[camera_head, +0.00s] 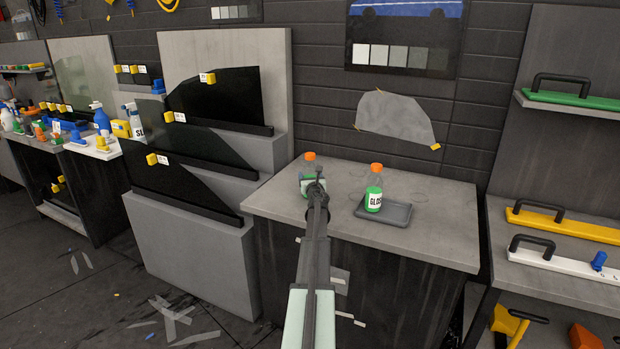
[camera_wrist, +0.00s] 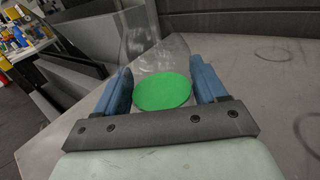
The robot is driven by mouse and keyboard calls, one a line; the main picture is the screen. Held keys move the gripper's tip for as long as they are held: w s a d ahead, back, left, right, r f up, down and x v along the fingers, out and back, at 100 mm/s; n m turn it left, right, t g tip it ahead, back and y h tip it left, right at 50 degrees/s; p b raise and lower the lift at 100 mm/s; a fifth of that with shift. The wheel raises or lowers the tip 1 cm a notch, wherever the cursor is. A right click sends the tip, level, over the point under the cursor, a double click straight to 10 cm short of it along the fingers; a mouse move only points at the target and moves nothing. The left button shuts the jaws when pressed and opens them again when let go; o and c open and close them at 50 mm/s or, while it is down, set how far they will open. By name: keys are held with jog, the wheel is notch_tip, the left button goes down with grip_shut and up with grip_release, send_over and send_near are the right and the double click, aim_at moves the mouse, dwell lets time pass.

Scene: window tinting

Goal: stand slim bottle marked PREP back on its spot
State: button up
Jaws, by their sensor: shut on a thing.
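A clear bottle with an orange cap (camera_head: 309,156) and green liquid is between the jaws of my gripper (camera_head: 313,187) at the left part of the grey bench. It looks upright. My wrist and jaws hide its lower front, and I cannot read any PREP marking. In the wrist view, the blue fingers of my gripper (camera_wrist: 163,88) close on both sides of the clear bottle (camera_wrist: 160,52), with the green liquid surface showing between them. I cannot tell whether its base touches the bench. Faint rings (camera_wrist: 274,54) mark the bench top to the right of the bottle.
A green bottle marked GLOSS (camera_head: 374,190) with an orange cap stands on a dark tray (camera_head: 398,213) right of my gripper. The bench top (camera_head: 440,235) is otherwise mostly clear. Stepped racks with dark panels (camera_head: 215,100) stand to the left; shelves with handled tools (camera_head: 567,223) are right.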

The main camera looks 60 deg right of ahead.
jog(key=o, duration=1.2)
jog(key=shift+f, duration=0.1)
jog(key=shift+s+a, duration=0.1)
jog(key=shift+a, duration=0.05)
jog(key=v, duration=1)
jog(key=shift+s+a, duration=0.15)
jog(key=shift+a, duration=0.1)
jog(key=shift+s+a, duration=0.35)
jog(key=shift+a, duration=0.1)
